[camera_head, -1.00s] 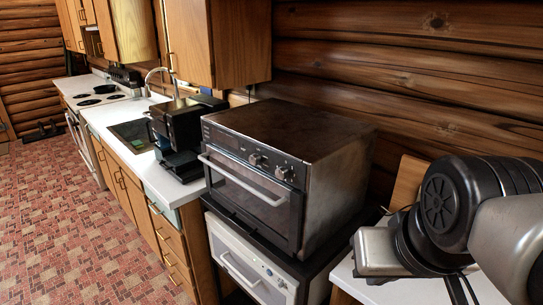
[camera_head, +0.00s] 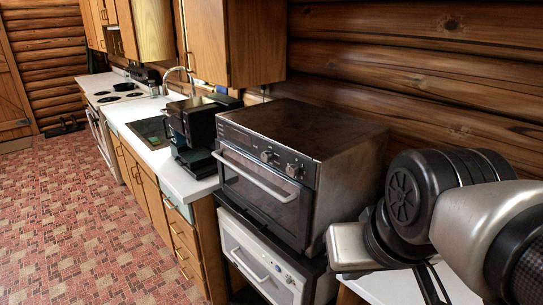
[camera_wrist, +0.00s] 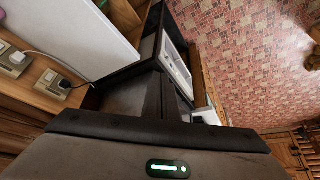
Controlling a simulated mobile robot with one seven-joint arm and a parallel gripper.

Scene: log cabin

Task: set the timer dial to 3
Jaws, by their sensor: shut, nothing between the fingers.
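The dark toaster oven (camera_head: 300,130) stands at the middle of the head view, its front facing lower left. Two round dials, an upper-left one (camera_head: 267,156) and a lower-right one (camera_head: 292,169), sit on its front panel above the door handle. Their markings are too small to read, so I cannot tell which is the timer or where it points. My gripper's grey hand (camera_head: 345,246) is right of the oven, apart from the dials; its fingertips are hidden there. In the wrist view my gripper (camera_wrist: 160,76) is shut and empty, and no dial is seen clearly.
A white appliance (camera_head: 262,262) sits below the oven. A black coffee machine (camera_head: 193,130) stands on the white counter (camera_head: 142,133) left of it. Log wall (camera_head: 420,70) and upper cabinet (camera_head: 240,40) close off the back. The tiled floor (camera_head: 80,210) at left is clear.

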